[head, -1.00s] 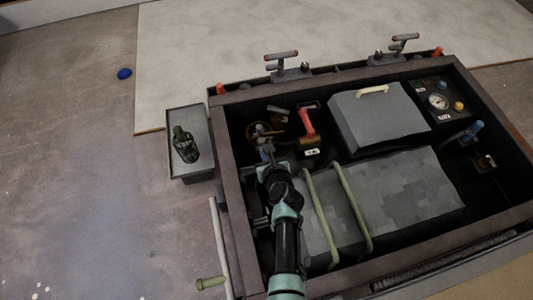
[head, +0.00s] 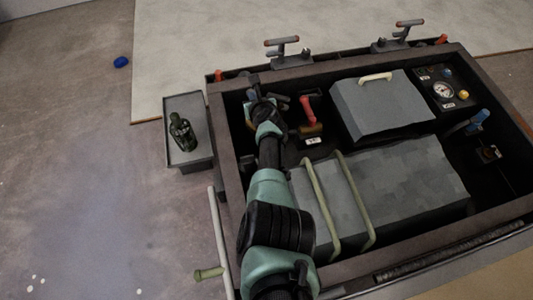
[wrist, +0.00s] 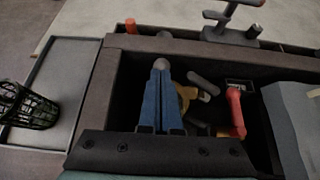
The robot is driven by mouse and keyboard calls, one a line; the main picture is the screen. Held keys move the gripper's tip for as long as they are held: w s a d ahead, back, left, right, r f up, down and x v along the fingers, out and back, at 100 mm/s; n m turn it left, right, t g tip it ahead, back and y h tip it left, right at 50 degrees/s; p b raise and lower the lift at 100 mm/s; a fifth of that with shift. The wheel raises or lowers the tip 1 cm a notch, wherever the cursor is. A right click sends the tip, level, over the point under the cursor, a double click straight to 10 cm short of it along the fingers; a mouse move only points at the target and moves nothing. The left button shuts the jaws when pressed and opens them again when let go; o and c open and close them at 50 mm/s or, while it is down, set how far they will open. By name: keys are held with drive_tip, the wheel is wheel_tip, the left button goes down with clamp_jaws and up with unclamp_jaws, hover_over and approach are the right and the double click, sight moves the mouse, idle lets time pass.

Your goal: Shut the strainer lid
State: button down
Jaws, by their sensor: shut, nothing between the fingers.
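In the wrist view, my gripper (wrist: 161,64) is shut and empty, its two blue fingers together inside the open engine box near its back left corner. In the head view, my gripper (head: 253,80) is at that same corner, with my arm across the box's left side. A brass-coloured part (wrist: 186,96), likely of the strainer, shows just right of and partly behind my fingers. A grey bar-shaped piece (wrist: 203,82) lies beside it. My fingers and arm hide most of the strainer, so I cannot tell the lid's angle or whether I touch it.
A red-handled valve (head: 309,109) stands right of the strainer. A grey box with a pale handle (head: 374,78) and a large grey block (head: 410,180) fill the middle. A tray (head: 203,165) with a dark mesh basket (wrist: 25,108) is outside left. The box's rim (head: 226,190) surrounds everything.

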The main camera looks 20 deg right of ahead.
drive_tip(key=shift+w+r+b+x, duration=0.15)
drive_tip(key=shift+b+x, duration=0.6)
drive_tip(key=shift+b, duration=0.4)
drive_tip(key=shift+w+r+b+x, duration=0.15)
drive_tip(key=shift+b+x, duration=0.6)
drive_tip(key=shift+b, duration=0.4)
drive_tip(key=shift+r+b+x, duration=0.15)
drive_tip(key=shift+b+x, duration=0.65)
drive_tip(key=shift+b, duration=0.35)
drive_tip(key=shift+w+b, duration=0.3)
drive_tip(key=shift+b, duration=0.45)
drive_tip(key=shift+w+r, duration=0.1)
drive_tip(key=p+v, duration=1.3)
drive_tip(key=p, duration=0.8)
